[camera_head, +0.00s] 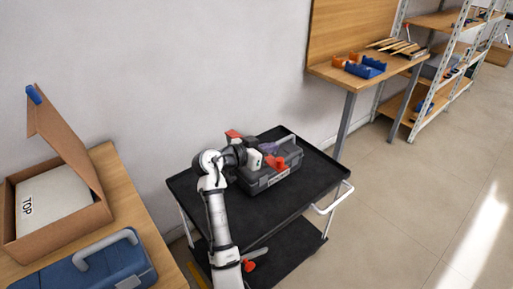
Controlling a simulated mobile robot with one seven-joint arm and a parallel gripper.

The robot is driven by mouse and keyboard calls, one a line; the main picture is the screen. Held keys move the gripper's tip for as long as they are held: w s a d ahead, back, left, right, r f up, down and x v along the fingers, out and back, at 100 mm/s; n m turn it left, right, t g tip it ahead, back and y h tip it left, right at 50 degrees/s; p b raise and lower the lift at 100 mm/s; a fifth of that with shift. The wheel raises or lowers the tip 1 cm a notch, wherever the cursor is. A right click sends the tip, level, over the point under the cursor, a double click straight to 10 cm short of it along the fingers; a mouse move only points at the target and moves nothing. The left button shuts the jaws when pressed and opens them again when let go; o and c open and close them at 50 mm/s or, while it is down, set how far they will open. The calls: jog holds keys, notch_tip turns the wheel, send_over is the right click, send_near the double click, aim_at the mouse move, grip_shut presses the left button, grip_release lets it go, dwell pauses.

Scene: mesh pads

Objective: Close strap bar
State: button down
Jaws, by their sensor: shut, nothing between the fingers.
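My gripper (259,161) is over the left part of the toolbox. It is shut with nothing held; its fingertips are very small here, and I cannot tell whether they touch the box.
The cart top (297,203) is clear in front of the toolbox. At left, a wooden table holds an open cardboard box (85,215) and a blue case (90,268). A workbench (378,75) with blue and orange bins stands behind, beside shelves (437,85).

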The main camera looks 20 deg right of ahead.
aim_at(279, 165)
jog(key=shift+w+d+f+p, duration=0.1)
jog(key=shift+d+f+p, duration=0.15)
jog(key=shift+f, duration=0.5)
jog(key=shift+w+d+f+p, duration=0.1)
jog(key=shift+d+f, duration=0.25)
jog(key=shift+f, duration=0.4)
jog(key=shift+d+f+p, duration=0.2)
jog(key=shift+d+f, duration=0.1)
jog(key=shift+f, duration=0.45)
jog(key=f+b, duration=0.1)
jog(key=s+f+b, duration=0.1)
jog(key=f+b, duration=0.1)
jog(key=shift+s+d+m, duration=0.1)
jog(key=shift+d+m, duration=0.1)
jog(key=shift+m, duration=0.1)
jog(key=shift+s+d+f+t+b, duration=0.15)
jog(key=shift+s+f+t+b, duration=0.2)
jog(key=shift+b, duration=0.3)
jog(key=shift+s+a, duration=0.2)
jog(key=shift+a, duration=0.25)
jog(key=r+b+v, duration=0.1)
jog(key=b+v, duration=0.1)
jog(key=v, duration=0.9)
